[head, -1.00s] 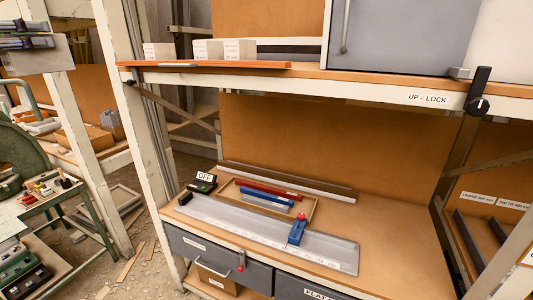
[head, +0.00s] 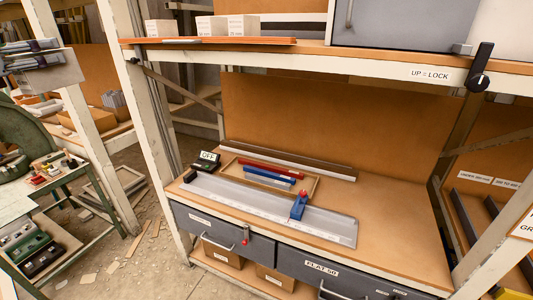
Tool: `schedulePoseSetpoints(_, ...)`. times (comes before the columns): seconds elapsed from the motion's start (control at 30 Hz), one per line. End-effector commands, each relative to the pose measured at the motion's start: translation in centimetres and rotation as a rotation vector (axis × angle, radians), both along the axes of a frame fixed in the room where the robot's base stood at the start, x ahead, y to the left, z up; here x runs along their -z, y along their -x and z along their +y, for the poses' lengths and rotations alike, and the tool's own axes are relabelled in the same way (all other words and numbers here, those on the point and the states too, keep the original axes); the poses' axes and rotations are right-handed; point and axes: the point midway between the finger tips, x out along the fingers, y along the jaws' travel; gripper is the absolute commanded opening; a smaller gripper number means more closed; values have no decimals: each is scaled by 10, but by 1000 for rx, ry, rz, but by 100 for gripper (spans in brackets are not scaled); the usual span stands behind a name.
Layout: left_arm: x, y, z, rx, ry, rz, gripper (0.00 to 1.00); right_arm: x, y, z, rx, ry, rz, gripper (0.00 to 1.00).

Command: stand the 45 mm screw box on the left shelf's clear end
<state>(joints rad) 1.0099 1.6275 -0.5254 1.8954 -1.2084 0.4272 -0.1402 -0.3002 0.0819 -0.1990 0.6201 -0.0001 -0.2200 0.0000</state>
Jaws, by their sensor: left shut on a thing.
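My left gripper (head: 30,48) is at the upper left, with its dark fingers shut on a pale grey box (head: 55,80), which I take to be the screw box. Its label cannot be read. The gripper and box are in the air, left of the white post and apart from the shelf. The left shelf (head: 270,42) has an orange front strip. Several white labelled boxes stand at its left part, such as one white box (head: 243,26). Its right end, beside the grey cabinet, looks clear. My right gripper is not in view.
A white upright post (head: 142,130) stands between the gripper and the shelf. A grey cabinet (head: 400,22) and a black lever (head: 481,65) are to the right. Below are a bench (head: 390,210) with a grey plate (head: 330,226), a blue block (head: 299,204) and a tray of coloured bars.

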Motion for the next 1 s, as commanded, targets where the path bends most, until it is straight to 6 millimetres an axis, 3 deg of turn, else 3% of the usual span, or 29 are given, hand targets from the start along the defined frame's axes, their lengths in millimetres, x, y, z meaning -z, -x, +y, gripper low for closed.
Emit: schedulePoseSetpoints(1.0,102,15,-51,-20,-7,-9,16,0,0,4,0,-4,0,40)
